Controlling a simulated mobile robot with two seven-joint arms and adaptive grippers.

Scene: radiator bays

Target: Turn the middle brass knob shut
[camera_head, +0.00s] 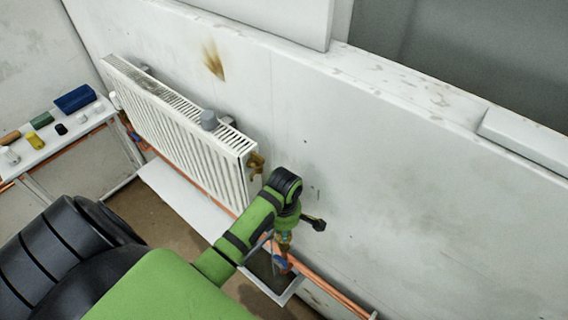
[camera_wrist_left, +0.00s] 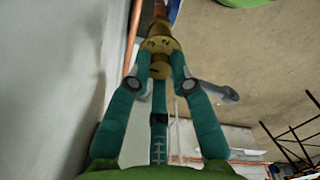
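In the head view my left arm reaches to the wall, and its left gripper (camera_head: 284,238) is low beside the copper pipe, right of the radiator. The left wrist view shows the teal fingers of this gripper (camera_wrist_left: 162,66) closed in on a brass knob (camera_wrist_left: 159,44), one fingertip on each side. The knob sits at the end of a copper pipe. Another brass fitting (camera_head: 256,163) is on the radiator's right end, above and left of the gripper, with nothing on it. My right gripper is not in view.
The white radiator (camera_head: 180,125) hangs on the wall with a grey cap (camera_head: 208,120) on top. A blue-grey lever (camera_wrist_left: 212,91) lies right of the knob. A white side table (camera_head: 60,140) with small items stands at the left. Copper pipe (camera_head: 335,293) runs low along the wall.

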